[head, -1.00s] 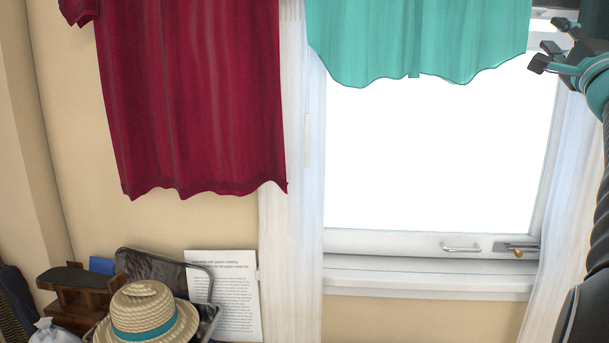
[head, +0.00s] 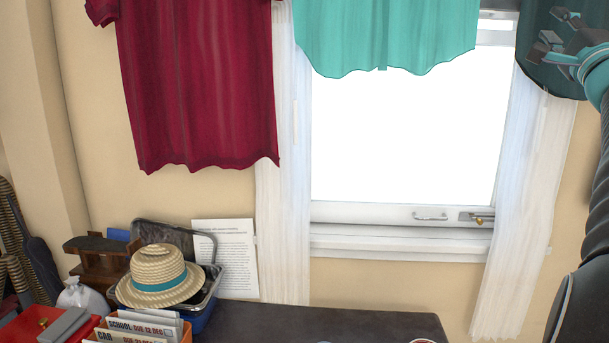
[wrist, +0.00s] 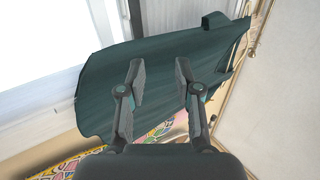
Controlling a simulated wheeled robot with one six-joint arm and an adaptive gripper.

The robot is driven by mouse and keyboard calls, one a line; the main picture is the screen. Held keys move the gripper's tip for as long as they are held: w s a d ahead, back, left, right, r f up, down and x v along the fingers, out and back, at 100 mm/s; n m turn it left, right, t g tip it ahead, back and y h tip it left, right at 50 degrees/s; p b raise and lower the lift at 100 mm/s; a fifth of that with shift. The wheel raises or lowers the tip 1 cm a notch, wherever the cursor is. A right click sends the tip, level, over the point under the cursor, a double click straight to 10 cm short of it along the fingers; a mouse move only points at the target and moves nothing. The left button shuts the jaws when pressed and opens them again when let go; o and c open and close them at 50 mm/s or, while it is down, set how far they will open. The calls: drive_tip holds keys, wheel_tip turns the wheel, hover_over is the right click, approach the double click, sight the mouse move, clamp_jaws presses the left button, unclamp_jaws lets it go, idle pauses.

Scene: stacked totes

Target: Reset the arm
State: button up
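My gripper (head: 557,40) is at the upper right of the head view, raised on my arm in front of a dark teal hanging cloth (head: 541,78). In the wrist view my gripper (wrist: 161,82) has its two fingers apart, with nothing visible between them. The dark teal cloth (wrist: 160,51) fills the space beyond the fingers there; I cannot tell how near it is.
A crimson shirt (head: 200,90) and a turquoise garment (head: 385,35) hang by the window (head: 400,140). The tabletop's middle looks clear.

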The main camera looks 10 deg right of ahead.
drive_tip(key=w+a+f+n+g+y, duration=0.1)
drive_tip(key=a+f+n+g+y, duration=0.45)
drive_tip(key=a+f, duration=0.9)
drive_tip(key=a+f+n+g+y, duration=0.6)
drive_tip(key=a+f, duration=0.5)
drive_tip(key=a, duration=0.7)
drive_tip(key=s+a+f+n+g+h, duration=0.1)
drive_tip(key=s+a+f+n+g, duration=0.15)
drive_tip(key=s+a+f, duration=0.4)
drive_tip(key=s+a+f+n+g+h, duration=0.1)
drive_tip(key=s+f+n, duration=0.25)
drive_tip(key=f, duration=0.65)
drive_tip(key=s+d+f+n+g+h, duration=0.2)
drive_tip(key=s+f+n+g+h, duration=0.1)
drive_tip(key=s+f, duration=0.8)
